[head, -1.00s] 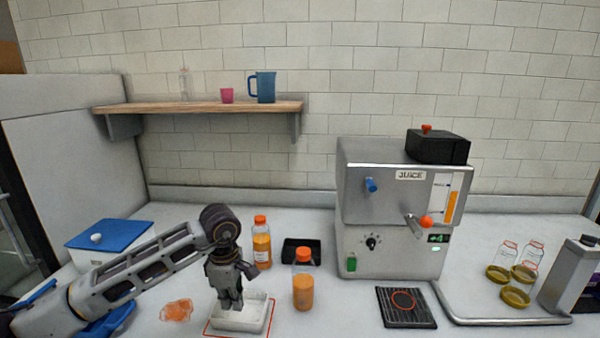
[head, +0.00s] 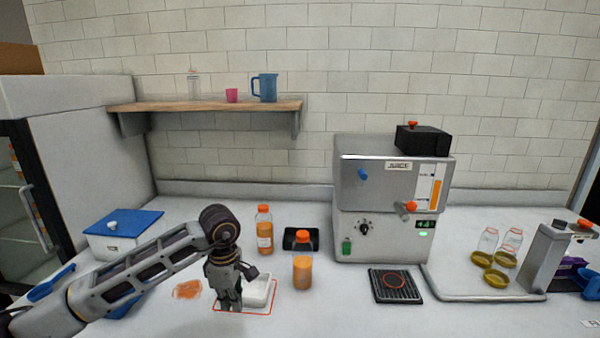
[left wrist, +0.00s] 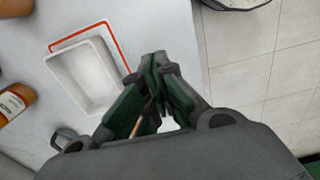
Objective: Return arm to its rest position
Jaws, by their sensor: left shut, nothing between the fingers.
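My left arm comes in from the left in the head view, and its left gripper (head: 230,303) points down at the counter's front. The gripper is shut and empty, in front of and a little left of a white tray (head: 262,291) with a red outline. In the left wrist view the left gripper's fingers (left wrist: 156,92) are together near the counter's edge, and the white tray (left wrist: 66,75) lies beyond them to the upper left. My right gripper is not in view.
Two orange juice bottles (head: 303,268) stand right of the arm. The juicer (head: 385,205) stands right of centre, with a black drip grate (head: 395,286) in front. A blue-lidded box (head: 122,225) is at left.

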